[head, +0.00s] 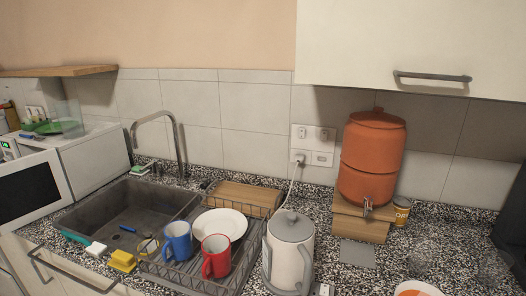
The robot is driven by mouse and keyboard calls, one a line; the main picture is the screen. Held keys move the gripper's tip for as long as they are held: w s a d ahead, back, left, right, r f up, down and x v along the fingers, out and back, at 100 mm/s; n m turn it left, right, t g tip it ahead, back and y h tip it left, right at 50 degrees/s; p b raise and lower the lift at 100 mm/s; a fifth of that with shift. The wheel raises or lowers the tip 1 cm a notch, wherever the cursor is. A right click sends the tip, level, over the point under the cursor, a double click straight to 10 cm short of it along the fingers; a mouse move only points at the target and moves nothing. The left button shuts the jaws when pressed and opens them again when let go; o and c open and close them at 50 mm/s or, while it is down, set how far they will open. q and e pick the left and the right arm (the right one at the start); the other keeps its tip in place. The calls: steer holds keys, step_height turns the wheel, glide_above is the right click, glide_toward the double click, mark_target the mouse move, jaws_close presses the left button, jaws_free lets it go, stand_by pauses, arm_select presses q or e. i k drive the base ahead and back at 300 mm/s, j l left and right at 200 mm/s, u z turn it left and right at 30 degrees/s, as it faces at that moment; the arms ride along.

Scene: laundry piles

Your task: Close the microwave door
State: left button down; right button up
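The white microwave (95,152) stands at the left end of the counter, partly cut off by the picture's left edge. Its door (55,168) has a dark window and a white frame and shows at the lower left. The door looks swung open, but its hinge and far end are out of view, so I cannot tell the angle. A small green display (5,145) shows at the left edge. Neither of my grippers is in view.
A sink (125,208) with a tall faucet (178,150) lies right of the microwave. A dish rack (185,268) holds mugs and a plate. A kettle (289,255) and an orange dispenser (372,160) stand further right. A green item (52,127) lies on the microwave.

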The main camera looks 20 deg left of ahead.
mark_target(34, 186)
steer(key=u, duration=2.05)
